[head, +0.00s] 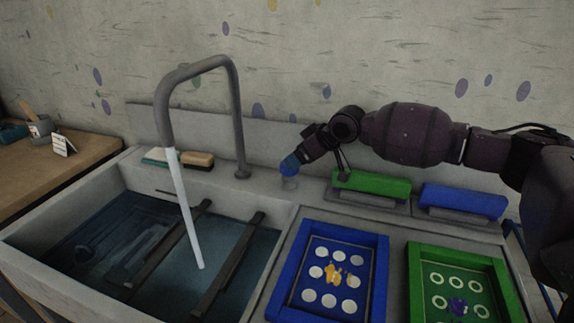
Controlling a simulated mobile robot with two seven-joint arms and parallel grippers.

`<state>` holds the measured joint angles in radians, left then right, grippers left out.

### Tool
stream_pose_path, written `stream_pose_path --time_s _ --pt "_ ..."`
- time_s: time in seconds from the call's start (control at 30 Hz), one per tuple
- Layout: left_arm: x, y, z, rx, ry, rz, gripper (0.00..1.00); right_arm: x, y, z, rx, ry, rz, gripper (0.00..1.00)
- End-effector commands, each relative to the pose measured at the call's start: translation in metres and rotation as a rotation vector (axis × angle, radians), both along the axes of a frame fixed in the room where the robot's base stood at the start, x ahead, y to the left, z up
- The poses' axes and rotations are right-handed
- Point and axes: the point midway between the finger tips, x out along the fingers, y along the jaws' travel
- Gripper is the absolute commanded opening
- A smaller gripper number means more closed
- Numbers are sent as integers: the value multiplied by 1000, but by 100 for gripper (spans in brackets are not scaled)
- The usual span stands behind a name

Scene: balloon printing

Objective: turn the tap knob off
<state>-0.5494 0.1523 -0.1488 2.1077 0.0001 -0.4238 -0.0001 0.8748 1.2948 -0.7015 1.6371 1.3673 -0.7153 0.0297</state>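The grey tap (238,120) rises behind the sink and arches left. A white stream of water (184,205) runs from its spout into the sink. What looks like the blue tap knob (289,165) is right of the tap's foot, above a short grey base (289,183). My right gripper (297,160) reaches in from the right, with its tip at the blue knob. The fingers are small and dark, so I cannot tell whether they grip it or only touch it. My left gripper is out of view.
The sink (75,195) holds dark water and two dark bars. Blue (377,275) and green (415,275) printing trays lie at the front right. Green (370,183) and blue (463,201) blocks stand behind them, below my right arm. Sponges (198,159) lie on the sink's back ledge.

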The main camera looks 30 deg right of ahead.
Motion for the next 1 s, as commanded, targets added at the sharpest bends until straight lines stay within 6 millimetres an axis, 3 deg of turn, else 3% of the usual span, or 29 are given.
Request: stream_pose_path --time_s 0.1,0.3,0.77,0.8,1.0 --pt "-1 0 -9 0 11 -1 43 14 7 -21 0 6 0 81" --pt "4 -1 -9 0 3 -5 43 30 15 -37 0 5 1 81" --pt "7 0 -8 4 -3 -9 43 37 19 -41 -1 -1 0 81" --pt "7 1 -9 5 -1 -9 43 37 19 -41 -1 -1 0 80" --pt "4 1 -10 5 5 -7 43 37 18 -41 -2 0 0 49"
